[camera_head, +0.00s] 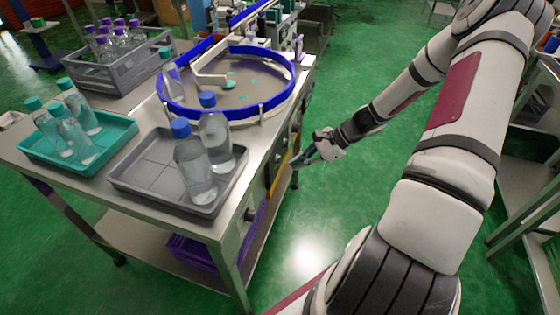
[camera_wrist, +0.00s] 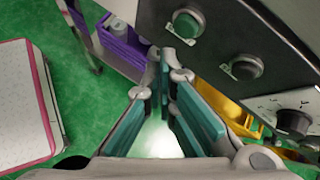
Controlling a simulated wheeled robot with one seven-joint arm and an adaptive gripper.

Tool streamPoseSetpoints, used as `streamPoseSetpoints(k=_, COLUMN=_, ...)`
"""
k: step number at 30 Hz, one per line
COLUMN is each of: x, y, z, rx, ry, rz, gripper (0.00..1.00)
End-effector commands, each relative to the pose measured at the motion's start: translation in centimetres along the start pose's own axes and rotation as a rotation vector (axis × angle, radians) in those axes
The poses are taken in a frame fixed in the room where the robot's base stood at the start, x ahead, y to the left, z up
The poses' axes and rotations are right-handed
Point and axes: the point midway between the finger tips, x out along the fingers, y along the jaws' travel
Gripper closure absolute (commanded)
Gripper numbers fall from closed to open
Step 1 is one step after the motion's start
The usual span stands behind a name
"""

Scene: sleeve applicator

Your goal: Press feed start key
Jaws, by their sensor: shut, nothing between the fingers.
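A dark control panel (camera_wrist: 225,40) fills the upper right of the wrist view. It carries two round push buttons, a greenish one (camera_wrist: 187,23) and a darker one (camera_wrist: 243,68), and a black rotary knob (camera_wrist: 294,122). Their labels are too small to read, so I cannot tell which is the feed start key. My gripper (camera_wrist: 162,68) is shut and empty, with its fingertips just below and left of the greenish button; contact is not visible. In the head view my gripper (camera_head: 303,160) is beside the right side of the workbench (camera_head: 262,140), where the panel is mostly hidden.
The bench holds a blue-rimmed turntable (camera_head: 228,92), a grey tray (camera_head: 145,168) with blue-capped bottles, a teal tray (camera_head: 105,140) and a grey crate (camera_head: 120,70). Green floor is clear right of the bench.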

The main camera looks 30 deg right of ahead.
Motion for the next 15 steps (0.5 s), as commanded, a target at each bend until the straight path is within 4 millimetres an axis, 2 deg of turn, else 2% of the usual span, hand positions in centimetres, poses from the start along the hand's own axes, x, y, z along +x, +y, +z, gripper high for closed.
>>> streamPoseSetpoints(k=6, x=0.72, y=-0.52, z=0.53, rx=0.0, ry=0.0, rz=0.0, gripper=1.0)
streamPoseSetpoints(k=15, x=0.77, y=-0.58, z=0.59, rx=0.0, ry=0.0, rz=0.0, gripper=1.0)
